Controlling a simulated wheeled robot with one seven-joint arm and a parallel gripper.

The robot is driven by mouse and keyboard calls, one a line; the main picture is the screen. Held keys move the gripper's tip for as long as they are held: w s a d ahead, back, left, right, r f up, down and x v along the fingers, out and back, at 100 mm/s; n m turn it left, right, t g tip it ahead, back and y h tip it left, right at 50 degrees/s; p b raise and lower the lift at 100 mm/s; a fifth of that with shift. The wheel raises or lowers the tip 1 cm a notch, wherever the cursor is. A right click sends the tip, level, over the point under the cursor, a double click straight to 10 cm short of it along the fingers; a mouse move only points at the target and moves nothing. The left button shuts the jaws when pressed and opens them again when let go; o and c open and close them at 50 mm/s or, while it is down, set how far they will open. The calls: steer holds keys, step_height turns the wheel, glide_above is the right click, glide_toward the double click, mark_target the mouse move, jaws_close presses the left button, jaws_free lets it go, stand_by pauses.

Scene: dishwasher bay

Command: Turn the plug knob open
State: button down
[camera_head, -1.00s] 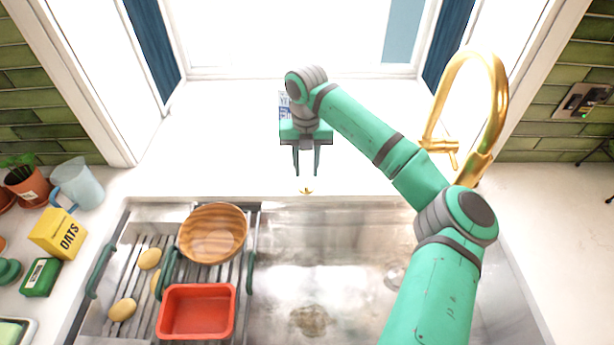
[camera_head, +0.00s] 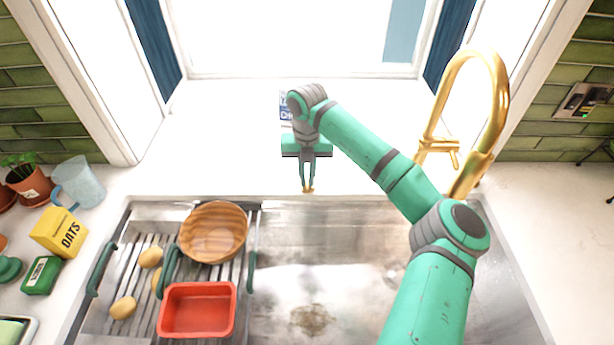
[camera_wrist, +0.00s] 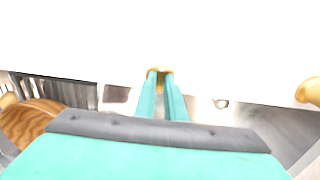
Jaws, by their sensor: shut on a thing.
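The plug knob (camera_head: 308,190) is a small gold knob on the white counter, just behind the sink's back edge. My gripper (camera_head: 308,186) is down at the knob, with its two fingers shut on it. In the wrist view the gold knob (camera_wrist: 159,71) shows at and between the fingertips (camera_wrist: 160,76), and the fingers hide part of it. Which way the knob is turned cannot be told.
The metal sink (camera_head: 330,220) lies in front. A rack on its left holds a wooden bowl (camera_head: 213,231), a red tub (camera_head: 197,309) and potatoes (camera_head: 123,308). The gold faucet (camera_head: 497,110) rises at the right, close to my arm. A yellow oats box (camera_head: 59,233) stands on the left counter.

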steer(key=shift+n, duration=0.3)
steer(key=n, duration=0.4)
steer(key=shift+r+n, duration=0.1)
steer(key=shift+n, duration=0.2)
steer(key=n, duration=0.9)
steer(key=shift+a+n, duration=0.1)
steer(key=shift+n, duration=1.7)
steer(key=c, duration=1.8)
jaws_free()
